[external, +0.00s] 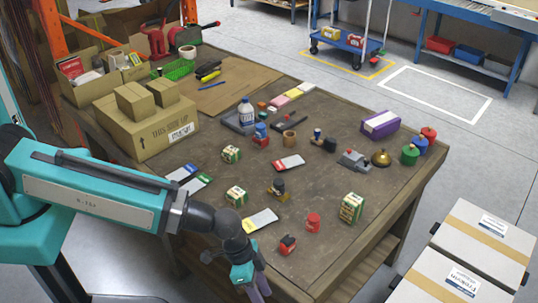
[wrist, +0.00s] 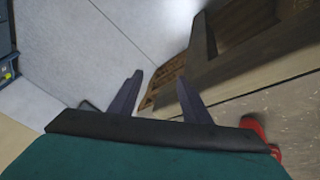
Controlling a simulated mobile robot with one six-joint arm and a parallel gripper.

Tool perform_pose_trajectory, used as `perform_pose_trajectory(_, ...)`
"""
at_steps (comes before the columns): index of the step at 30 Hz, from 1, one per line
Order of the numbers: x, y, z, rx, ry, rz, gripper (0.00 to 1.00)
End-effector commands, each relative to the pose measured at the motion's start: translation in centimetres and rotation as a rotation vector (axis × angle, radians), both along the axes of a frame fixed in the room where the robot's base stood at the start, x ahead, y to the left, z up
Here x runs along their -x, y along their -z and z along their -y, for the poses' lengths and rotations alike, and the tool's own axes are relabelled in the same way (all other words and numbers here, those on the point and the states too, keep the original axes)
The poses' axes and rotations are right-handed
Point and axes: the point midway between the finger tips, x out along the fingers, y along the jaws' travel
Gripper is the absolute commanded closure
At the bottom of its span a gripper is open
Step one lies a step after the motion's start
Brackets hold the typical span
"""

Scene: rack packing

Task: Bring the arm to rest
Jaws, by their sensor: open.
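My teal and dark grey arm reaches from the left of the external view to the front edge of the wooden workbench (external: 325,210). My gripper (external: 258,291) hangs by that front edge, and its lower end is close to the picture's bottom. In the wrist view my gripper (wrist: 160,77) has its two dark fingers apart with nothing between them. Behind the fingers are the pale floor (wrist: 70,45) and the bench's wooden edge (wrist: 225,85). A red object (wrist: 258,130) shows at the right, partly hidden by the gripper body.
Small boxes, cards, stamps and a bottle (external: 246,111) are spread over the bench. A red and black item (external: 287,244) and a red item (external: 313,221) lie nearest the gripper. Cartons (external: 155,128) stand at the back left; white boxes (external: 480,240) stand on the right.

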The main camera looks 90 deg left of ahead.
Motion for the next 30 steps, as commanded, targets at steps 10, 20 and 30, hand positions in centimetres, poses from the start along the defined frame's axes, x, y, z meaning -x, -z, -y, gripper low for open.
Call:
perform_pose_trajectory(10,5.2,0.7,-5.7,-0.156,-0.065,-0.254,0.56)
perform_pose_trajectory(20,9.0,3.8,-7.7,-0.217,-0.097,-0.380,0.56)
perform_pose_trajectory(30,14.3,11.6,-7.7,-0.221,-0.086,-0.495,0.56)
